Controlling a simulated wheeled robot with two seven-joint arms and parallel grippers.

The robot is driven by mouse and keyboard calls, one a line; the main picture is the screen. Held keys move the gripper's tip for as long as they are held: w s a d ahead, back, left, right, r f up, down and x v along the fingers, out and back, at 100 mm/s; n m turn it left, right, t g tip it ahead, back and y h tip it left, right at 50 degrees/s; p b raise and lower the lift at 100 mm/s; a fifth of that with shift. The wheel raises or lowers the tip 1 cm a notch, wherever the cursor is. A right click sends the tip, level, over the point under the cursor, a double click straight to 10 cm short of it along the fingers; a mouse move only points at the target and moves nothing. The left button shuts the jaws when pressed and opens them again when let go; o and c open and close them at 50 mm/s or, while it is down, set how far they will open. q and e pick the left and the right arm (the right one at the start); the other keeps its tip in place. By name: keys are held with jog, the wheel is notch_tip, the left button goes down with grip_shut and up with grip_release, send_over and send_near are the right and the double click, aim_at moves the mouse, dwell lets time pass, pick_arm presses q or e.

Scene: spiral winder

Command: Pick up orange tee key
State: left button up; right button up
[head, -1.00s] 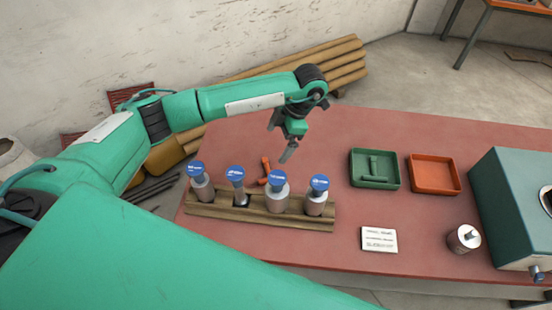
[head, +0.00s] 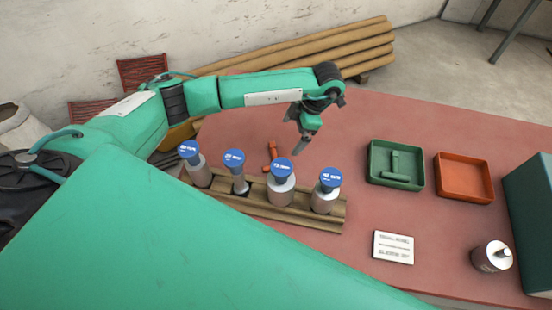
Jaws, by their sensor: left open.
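The orange tee key (head: 272,152) lies on the red table just behind the wooden rack, partly hidden by the blue-capped pieces. My left gripper (head: 301,147) hangs above the table, to the right of the tee key. It is open and empty, with its fingers pointing down and apart from the key. My right gripper is not in view.
A wooden rack (head: 245,207) holds several blue-capped cylinders in front of the key. To the right are a green tray (head: 373,179) with a green tee-shaped piece (head: 395,165), an orange tray (head: 470,193), a white card (head: 393,247) and a metal cylinder (head: 490,256).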

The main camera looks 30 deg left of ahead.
pick_arm(q)
jog(key=p, duration=0.1)
send_near(274, 155)
notch_tip(274, 155, down, 3)
jog(key=shift+a+r, duration=0.1)
jog(key=shift+r, duration=0.15)
jog(key=shift+s+f, duration=0.1)
jog(key=shift+f, duration=0.2)
jog(key=shift+s+a+f+p, duration=0.25)
jog(key=shift+a+f+p, duration=0.1)
jog(key=shift+p, duration=0.1)
jog(key=p+x, duration=0.2)
jog(key=x, duration=0.1)
jog(key=shift+s+a, duration=0.15)
jog(key=shift+s, duration=0.1)
jog(key=shift+a+f, duration=0.1)
jog(key=shift+f, duration=0.6)
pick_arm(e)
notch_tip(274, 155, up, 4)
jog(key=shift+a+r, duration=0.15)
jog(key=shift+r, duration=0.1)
pick_arm(q)
jog(key=c, duration=0.7)
jog(key=shift+r, duration=0.1)
